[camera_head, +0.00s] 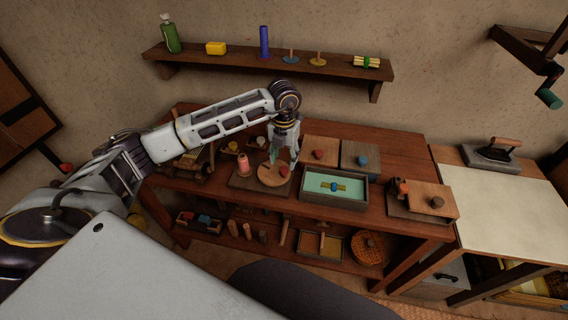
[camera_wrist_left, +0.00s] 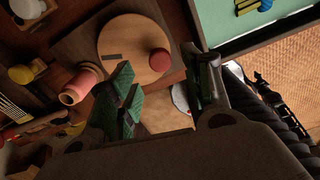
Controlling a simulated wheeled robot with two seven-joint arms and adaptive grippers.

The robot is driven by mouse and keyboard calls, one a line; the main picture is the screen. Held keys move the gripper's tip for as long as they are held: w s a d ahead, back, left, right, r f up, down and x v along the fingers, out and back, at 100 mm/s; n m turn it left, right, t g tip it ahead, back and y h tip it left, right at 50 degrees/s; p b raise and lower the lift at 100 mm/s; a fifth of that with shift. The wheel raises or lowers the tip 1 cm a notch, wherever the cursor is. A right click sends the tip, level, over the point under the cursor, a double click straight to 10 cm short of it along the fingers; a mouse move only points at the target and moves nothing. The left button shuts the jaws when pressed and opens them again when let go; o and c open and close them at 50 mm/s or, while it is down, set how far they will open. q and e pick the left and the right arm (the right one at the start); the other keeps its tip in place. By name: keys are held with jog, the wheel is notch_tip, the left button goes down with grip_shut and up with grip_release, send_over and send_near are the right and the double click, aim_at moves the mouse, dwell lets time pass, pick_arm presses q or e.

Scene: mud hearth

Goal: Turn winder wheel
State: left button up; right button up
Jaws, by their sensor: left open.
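The winder wheel (camera_head: 269,175) is a round pale wooden disc with a red knob (camera_head: 284,171) near its edge. It sits on a dark wooden base board (camera_head: 240,184) on the workbench. The disc also shows at the top of the left wrist view (camera_wrist_left: 126,52), with its red knob (camera_wrist_left: 159,60) at the right. A pink thread spool (camera_head: 243,163) stands on the board beside the disc. My left gripper (camera_head: 282,158) is over the far side of the disc. In the left wrist view its green-padded fingers (camera_wrist_left: 165,92) are apart, with nothing between them. My right gripper is not seen.
A green-lined tray (camera_head: 305,192) is right of the wheel. Wooden boxes with red and blue knobs (camera_head: 340,155) stand behind it. A wall shelf (camera_head: 330,72) holds a bottle and several small items. A lower shelf (camera_head: 270,244) carries baskets and tools.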

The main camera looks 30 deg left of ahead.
pick_arm(q)
notch_tip(320, 180, up, 8)
jog(key=shift+f, duration=0.25)
dwell(1.3)
